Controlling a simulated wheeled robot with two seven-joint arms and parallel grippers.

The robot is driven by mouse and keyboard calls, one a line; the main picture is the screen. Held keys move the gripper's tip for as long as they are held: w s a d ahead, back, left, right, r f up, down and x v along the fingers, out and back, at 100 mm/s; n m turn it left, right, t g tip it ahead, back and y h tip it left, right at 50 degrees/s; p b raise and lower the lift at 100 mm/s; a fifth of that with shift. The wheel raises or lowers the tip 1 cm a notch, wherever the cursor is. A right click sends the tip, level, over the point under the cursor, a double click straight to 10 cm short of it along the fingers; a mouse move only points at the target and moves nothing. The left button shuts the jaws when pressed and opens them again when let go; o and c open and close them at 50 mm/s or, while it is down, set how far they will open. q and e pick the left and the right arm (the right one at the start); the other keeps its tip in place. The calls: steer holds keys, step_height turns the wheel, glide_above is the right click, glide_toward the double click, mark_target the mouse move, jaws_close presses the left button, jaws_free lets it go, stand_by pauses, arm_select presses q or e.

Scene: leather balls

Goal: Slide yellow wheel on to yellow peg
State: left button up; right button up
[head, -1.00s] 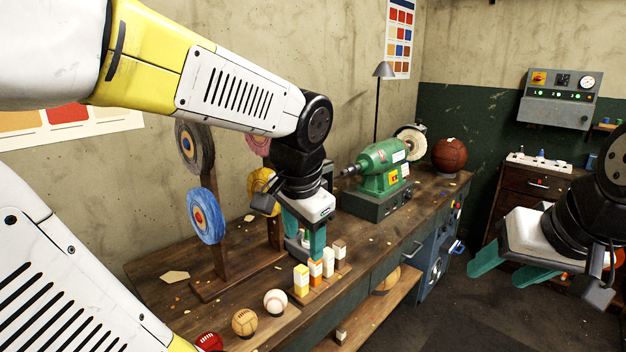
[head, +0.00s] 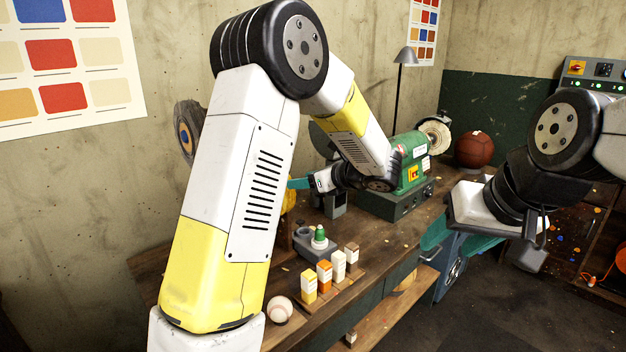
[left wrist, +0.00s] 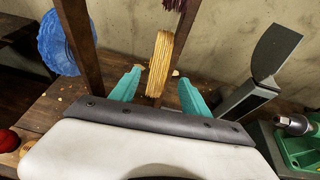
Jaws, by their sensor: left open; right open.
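The yellow wheel (left wrist: 161,62) shows edge-on in the left wrist view, upright beside a dark wooden post (left wrist: 180,45). My open left gripper (left wrist: 158,82) has one teal finger on each side of it, with gaps between. In the head view, only a sliver of the yellow wheel (head: 290,196) shows behind my arm, near a teal left finger. The yellow peg cannot be made out. My right gripper (head: 455,238) is open and empty, right of the bench.
A blue wheel (left wrist: 60,42) hangs left in the wrist view; a grey wheel (head: 189,132) shows in the head view. A green grinder (head: 408,165) stands right of my left gripper. Small blocks (head: 324,273) and a baseball (head: 279,309) line the bench front.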

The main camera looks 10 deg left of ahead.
arm_select(q)
steer(key=shift+x, duration=3.15)
jaws_close()
